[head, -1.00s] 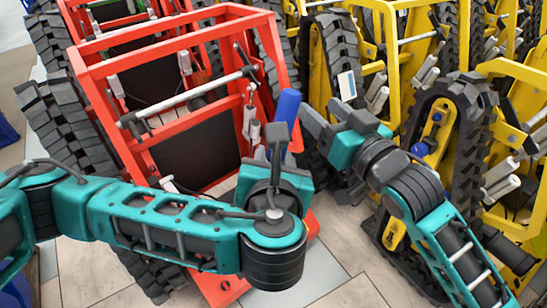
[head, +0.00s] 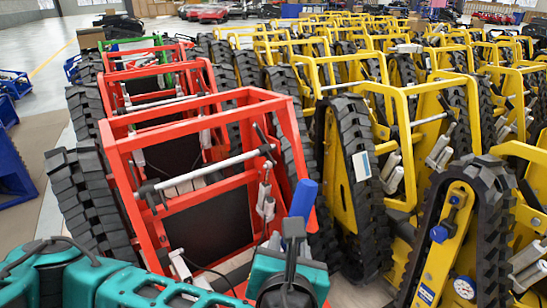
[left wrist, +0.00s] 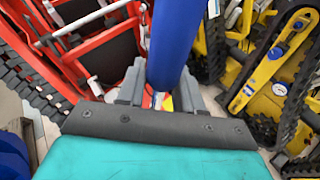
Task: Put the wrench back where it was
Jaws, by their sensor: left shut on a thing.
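My left gripper (head: 293,232) is at the bottom middle of the head view, in front of the nearest red carrier frame. It is shut on a blue cylinder (head: 303,197), which looks like the handle of the wrench. In the left wrist view the blue handle (left wrist: 175,40) rises between the two grey fingers (left wrist: 158,92) and runs out of the top of the picture. The rest of the tool is hidden by the gripper. My right gripper is not in view.
The red tracked carrier (head: 205,107) stands close, with a grey crossbar (head: 205,170) and black tracks. Yellow tracked carriers (head: 400,90) are packed tightly to the right and behind. Blue stands (head: 12,165) are at the far left. Open floor (head: 40,125) lies at left.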

